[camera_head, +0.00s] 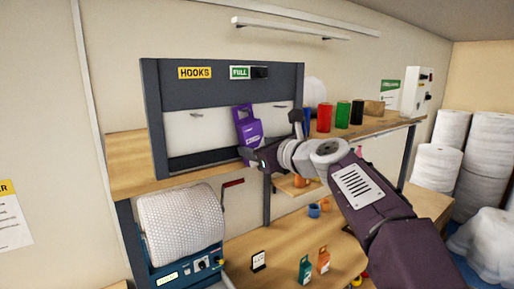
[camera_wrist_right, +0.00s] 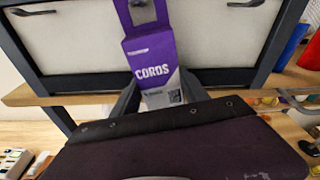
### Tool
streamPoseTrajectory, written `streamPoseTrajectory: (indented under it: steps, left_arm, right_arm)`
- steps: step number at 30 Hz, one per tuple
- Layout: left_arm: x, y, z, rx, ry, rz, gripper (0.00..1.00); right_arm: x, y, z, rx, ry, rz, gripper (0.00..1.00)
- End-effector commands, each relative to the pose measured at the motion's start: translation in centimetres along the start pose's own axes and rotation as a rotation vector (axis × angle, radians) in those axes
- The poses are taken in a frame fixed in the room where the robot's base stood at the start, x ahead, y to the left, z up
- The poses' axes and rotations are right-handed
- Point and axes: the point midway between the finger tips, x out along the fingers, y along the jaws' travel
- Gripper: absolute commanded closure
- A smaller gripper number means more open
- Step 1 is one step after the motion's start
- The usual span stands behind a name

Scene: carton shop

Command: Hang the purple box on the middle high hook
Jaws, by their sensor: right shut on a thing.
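The purple box (camera_head: 247,128) is upright in front of the pale hook panel (camera_head: 180,135), with its hang tab at the top. In the right wrist view the purple box (camera_wrist_right: 152,52) reads CORDS, and its tab has a hole. My right gripper (camera_head: 250,150) is shut on the lower part of the box; its fingers (camera_wrist_right: 160,97) flank it. A left hook (camera_head: 197,114) and a right hook (camera_head: 279,106) show on the panel, and also in the wrist view, left (camera_wrist_right: 33,12) and right (camera_wrist_right: 245,3). My left gripper is not in view.
The panel's dark frame carries a HOOKS sign (camera_head: 195,73) and a FULL sign (camera_head: 240,72). Red (camera_head: 325,117) and green (camera_head: 342,115) cylinders stand on the shelf at right. A bubble-wrap roll (camera_head: 180,222) sits below left. Small cartons (camera_head: 306,268) stand on the lower bench.

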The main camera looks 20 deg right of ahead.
Motion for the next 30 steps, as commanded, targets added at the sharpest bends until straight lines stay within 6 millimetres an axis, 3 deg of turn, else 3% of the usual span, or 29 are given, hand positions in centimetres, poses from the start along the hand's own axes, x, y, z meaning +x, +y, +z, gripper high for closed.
streamPoseTrajectory:
  steps: [7,8,10,20,30]
  left_arm:
    - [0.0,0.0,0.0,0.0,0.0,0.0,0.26]
    - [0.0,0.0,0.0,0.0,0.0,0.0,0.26]
    - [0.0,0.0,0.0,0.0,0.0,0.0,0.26]
    - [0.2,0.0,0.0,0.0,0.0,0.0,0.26]
    - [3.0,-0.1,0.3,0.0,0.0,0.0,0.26]
  right_arm:
    - [0.0,0.0,0.1,0.0,-0.001,0.0,1.0]
    - [0.0,0.0,0.1,0.0,-0.001,0.0,0.4]
    - [0.0,0.0,0.1,0.0,-0.001,0.0,0.23]
    - [-0.3,0.0,-0.1,0.0,0.0,-0.001,0.23]
    - [-7.0,0.0,-0.3,-0.002,-0.002,-0.006,0.23]
